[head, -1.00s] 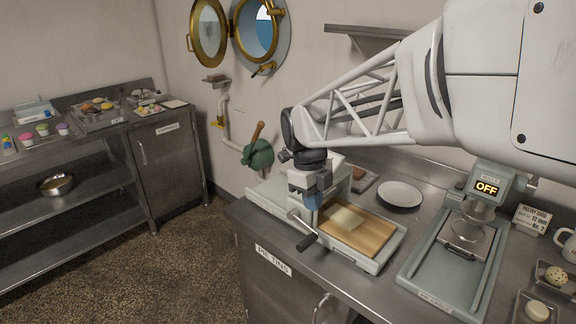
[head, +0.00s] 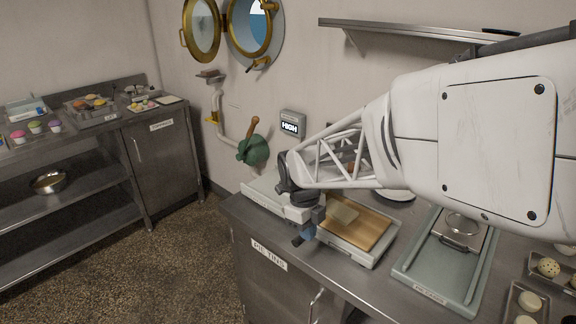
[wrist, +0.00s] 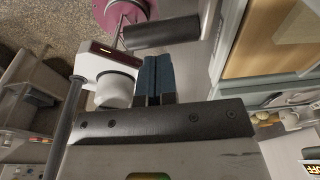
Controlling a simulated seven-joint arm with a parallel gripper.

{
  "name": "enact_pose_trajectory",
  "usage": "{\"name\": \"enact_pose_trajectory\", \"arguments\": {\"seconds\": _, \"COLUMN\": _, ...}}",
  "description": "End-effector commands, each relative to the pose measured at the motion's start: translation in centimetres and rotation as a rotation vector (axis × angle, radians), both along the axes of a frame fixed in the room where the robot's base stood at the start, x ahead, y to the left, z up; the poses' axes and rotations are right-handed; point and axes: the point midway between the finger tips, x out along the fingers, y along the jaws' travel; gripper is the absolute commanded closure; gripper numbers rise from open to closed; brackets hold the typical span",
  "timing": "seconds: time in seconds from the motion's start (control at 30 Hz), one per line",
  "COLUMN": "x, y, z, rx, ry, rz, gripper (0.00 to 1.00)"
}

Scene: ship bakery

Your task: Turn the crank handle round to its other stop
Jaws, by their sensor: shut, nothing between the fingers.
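The crank handle's dark cylindrical grip (wrist: 162,32) lies just beyond my fingertips in the wrist view. My gripper (wrist: 154,62) is shut, its two blue fingers side by side with nothing between them. I cannot tell whether the fingertips touch the grip. In the head view my gripper (head: 306,234) is low at the front left corner of the pale machine with the wooden board (head: 365,232). There my gripper and wrist hide most of the crank, so its angle is unclear.
A grey-green machine (head: 440,262) stands to the right on the steel counter. A wall display (head: 290,123) reads HIGH. Open floor (head: 185,245) lies left of the counter. A magenta round thing (wrist: 105,12) shows beyond the grip.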

Motion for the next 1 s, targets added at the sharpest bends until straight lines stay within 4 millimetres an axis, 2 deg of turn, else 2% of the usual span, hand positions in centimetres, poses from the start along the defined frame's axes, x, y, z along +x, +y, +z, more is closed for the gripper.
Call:
{"name": "enact_pose_trajectory", "arguments": {"seconds": 0.1, "x": 0.5, "y": 0.6, "z": -1.1, "rx": 0.0, "ry": 0.001, "rz": 0.0, "gripper": 1.0}}
{"name": "enact_pose_trajectory", "arguments": {"seconds": 0.3, "x": 1.1, "y": 1.1, "z": -2.0, "rx": 0.0, "ry": 0.0, "rz": -0.001, "gripper": 1.0}}
{"name": "enact_pose_trajectory", "arguments": {"seconds": 0.77, "x": 1.1, "y": 1.2, "z": -2.2, "rx": 0.003, "ry": -0.002, "rz": -0.001, "gripper": 1.0}}
{"name": "enact_pose_trajectory", "arguments": {"seconds": 1.0, "x": 1.4, "y": 1.5, "z": -3.2, "rx": 0.052, "ry": -0.049, "rz": 0.0, "gripper": 1.0}}
